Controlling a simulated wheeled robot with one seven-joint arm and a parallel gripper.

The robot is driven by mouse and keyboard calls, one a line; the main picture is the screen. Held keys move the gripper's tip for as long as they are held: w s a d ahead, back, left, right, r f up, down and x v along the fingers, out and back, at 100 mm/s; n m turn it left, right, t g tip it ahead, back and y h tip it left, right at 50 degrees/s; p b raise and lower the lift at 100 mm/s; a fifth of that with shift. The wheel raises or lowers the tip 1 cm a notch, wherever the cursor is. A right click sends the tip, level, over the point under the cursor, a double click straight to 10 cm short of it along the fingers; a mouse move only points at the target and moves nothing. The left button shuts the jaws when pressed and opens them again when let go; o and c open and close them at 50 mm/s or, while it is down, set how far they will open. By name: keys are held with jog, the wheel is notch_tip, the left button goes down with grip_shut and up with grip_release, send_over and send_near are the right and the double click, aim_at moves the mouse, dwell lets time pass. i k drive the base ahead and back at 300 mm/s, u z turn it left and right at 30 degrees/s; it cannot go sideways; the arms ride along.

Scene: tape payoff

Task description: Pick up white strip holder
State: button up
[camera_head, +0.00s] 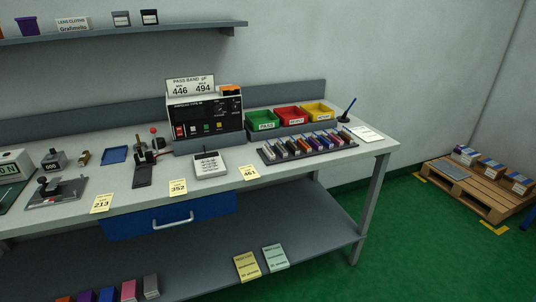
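A dark rack (308,153) lies on the right part of the workbench. It holds a row of several small strip holders in different colours, set close side by side. A pale, whitish strip holder (281,150) sits near the left end of the row, and I take it for the white one. The holders are small in this view, so their exact shades are hard to tell. My gripper is not in view.
Green (262,120), red (290,117) and yellow (318,112) bins stand behind the rack. A meter box (206,117) and a keypad unit (210,165) stand to its left. Green floor is clear right of the workbench (372,150), before a pallet (480,190).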

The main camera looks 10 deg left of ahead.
aim_at(267, 151)
jog(key=z, duration=0.1)
jog(key=i, duration=1)
jog(key=u, duration=0.1)
